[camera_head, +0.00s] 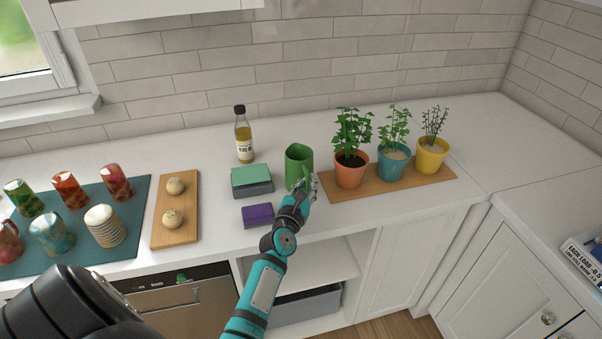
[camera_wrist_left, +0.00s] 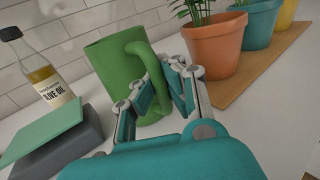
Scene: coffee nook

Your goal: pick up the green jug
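The green jug (camera_head: 298,162) stands upright on the white counter, left of the potted plants. Its handle points toward me. In the left wrist view the jug (camera_wrist_left: 118,68) fills the upper middle, with its handle curving toward the fingers. My left gripper (camera_head: 306,189) is at the jug's near side. In the left wrist view my left gripper (camera_wrist_left: 160,84) has its fingers drawn close together on either side of the handle and looks shut on it. The exact contact is partly hidden by the fingers. My right gripper is out of view.
Left of the jug are an olive oil bottle (camera_head: 244,141), a green and grey box (camera_head: 251,181) and a purple box (camera_head: 257,215). A wooden board with potted plants (camera_head: 420,184) is close on the right. Several cups stand on a teal mat (camera_head: 133,204).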

